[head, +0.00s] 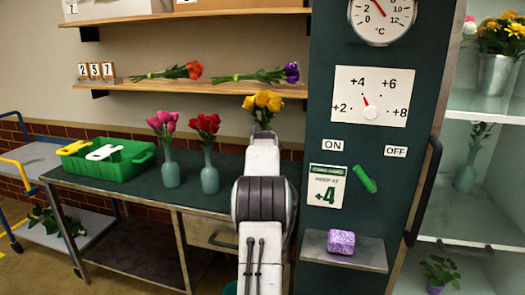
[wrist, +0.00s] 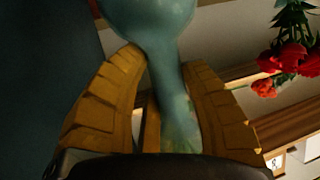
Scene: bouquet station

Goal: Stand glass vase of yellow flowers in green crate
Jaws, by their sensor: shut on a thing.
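The yellow flowers (head: 263,101) show in the head view just above the end of my arm, which hides their vase there. In the wrist view the blue-green glass vase (wrist: 178,95) runs between the two ribbed fingers of my gripper (wrist: 165,65). My gripper is shut on its narrow neck, and the round body lies beyond the fingertips. The green crate (head: 122,172) stands at the left end of the dark table, apart from the vase. Whether the vase touches the table is hidden.
A vase of pink flowers (head: 170,170) and a vase of red flowers (head: 209,174) stand on the table (head: 150,200) between crate and arm. A yellow thing (head: 75,147) and a white thing (head: 103,152) show at the crate. Shelves hang above; a green cabinet (head: 325,260) stands right.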

